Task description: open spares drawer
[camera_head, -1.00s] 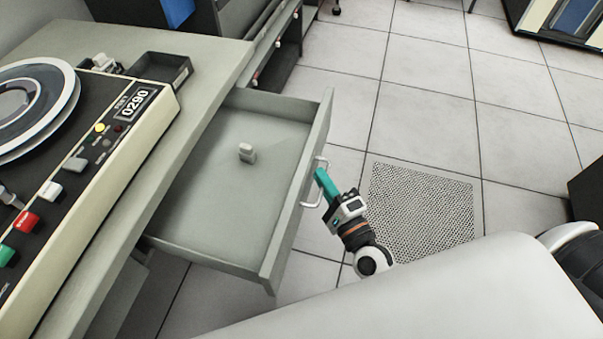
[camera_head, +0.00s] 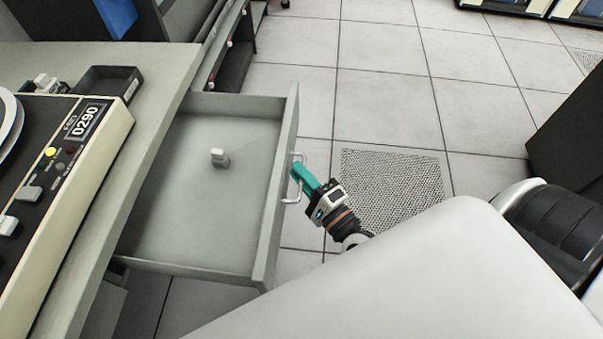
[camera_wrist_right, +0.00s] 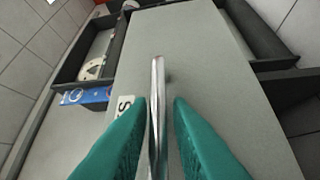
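The spares drawer is pulled out from under the grey counter; its front panel (camera_head: 277,205) stands well clear of the counter edge. A small pale block (camera_head: 219,158) stands on its floor. The metal handle (camera_head: 291,199) is on the outer face. My right gripper (camera_head: 299,173) is at this handle. In the right wrist view, the handle bar (camera_wrist_right: 157,90) runs between the two green fingers, with a narrow gap on each side, so the gripper is open around it. A white label (camera_wrist_right: 124,105), partly hidden by a finger, shows an "S". My left gripper is out of view.
The counter (camera_head: 165,100) carries a control panel reading 0290 (camera_head: 88,122) and a small black tray (camera_head: 108,84). Tiled floor with a perforated tile (camera_head: 390,190) lies right of the drawer. A dark cabinet (camera_head: 570,130) stands at the right.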

